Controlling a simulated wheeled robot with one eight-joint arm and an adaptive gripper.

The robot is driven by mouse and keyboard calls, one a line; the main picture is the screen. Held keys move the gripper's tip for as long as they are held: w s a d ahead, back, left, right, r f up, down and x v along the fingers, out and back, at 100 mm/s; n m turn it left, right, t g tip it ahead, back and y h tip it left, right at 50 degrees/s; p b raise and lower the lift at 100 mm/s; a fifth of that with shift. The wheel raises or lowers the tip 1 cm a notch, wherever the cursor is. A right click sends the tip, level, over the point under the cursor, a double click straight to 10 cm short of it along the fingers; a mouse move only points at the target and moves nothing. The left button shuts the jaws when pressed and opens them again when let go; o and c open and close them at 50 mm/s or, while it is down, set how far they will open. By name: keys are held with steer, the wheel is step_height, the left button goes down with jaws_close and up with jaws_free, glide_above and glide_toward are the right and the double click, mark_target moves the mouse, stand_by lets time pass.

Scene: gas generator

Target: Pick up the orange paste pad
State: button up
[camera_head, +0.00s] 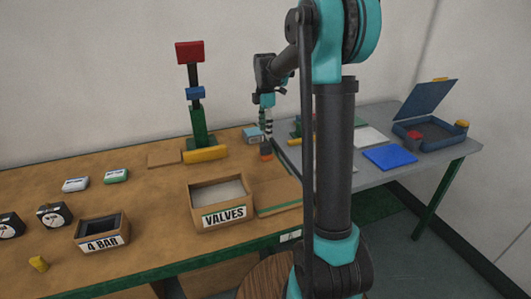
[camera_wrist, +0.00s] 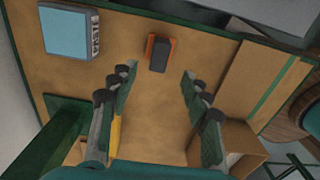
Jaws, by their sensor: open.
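The orange paste pad (camera_wrist: 158,53) is a small orange piece with a dark grey block on it. It lies on the brown tabletop near the table's far edge in the wrist view. In the head view it shows as a small dark and orange piece (camera_head: 266,152) below my gripper (camera_head: 267,125). My gripper is open and empty. In the wrist view its fingers (camera_wrist: 157,78) point down, apart on either side, and the pad sits between and just beyond the tips. A blue box labelled PASTE (camera_wrist: 68,33) stands to the left of the pad.
The green post with blue and red blocks (camera_head: 197,115) and its yellow bar (camera_head: 206,154) stand left of my gripper. The VALVES box (camera_head: 219,202) is in front. A flat cardboard box with a green stripe (camera_wrist: 262,85) lies right. A grey table (camera_head: 365,175) adjoins.

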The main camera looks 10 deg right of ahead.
mark_target(266, 144)
step_height(266, 144, down, 10)
steer(key=shift+r, duration=0.2)
stand_by(0.3)
jaws_close()
